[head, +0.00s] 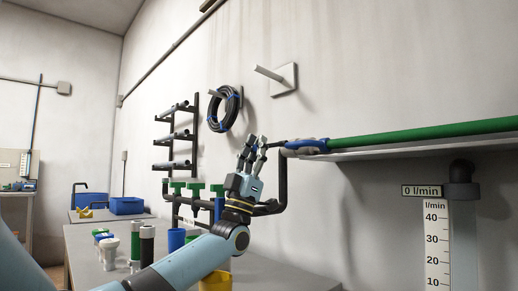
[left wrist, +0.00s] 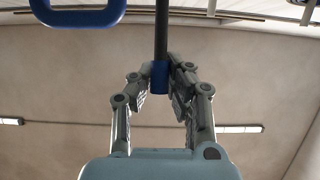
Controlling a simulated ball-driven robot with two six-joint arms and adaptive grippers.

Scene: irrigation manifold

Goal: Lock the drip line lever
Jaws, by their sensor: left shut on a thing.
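My left gripper (head: 257,147) is raised at the wall end of the green pipe, just left of the blue fitting (head: 306,146). In the left wrist view its fingers (left wrist: 160,85) are closed around the blue tip (left wrist: 160,77) of a dark rod, which I take to be the drip line lever (left wrist: 161,35). In the head view the fingers hide most of the lever. Its angle relative to the pipe is hard to tell. My right gripper is in neither view.
A green pipe (head: 430,133) runs right from the fitting above a pale ledge. A flow gauge (head: 437,240) reads "0 l/min". Green valve handles (head: 196,190) and dark piping stand behind my arm. Cups and tubes stand on the grey bench (head: 85,240). A coiled hose (head: 224,108) hangs on the wall.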

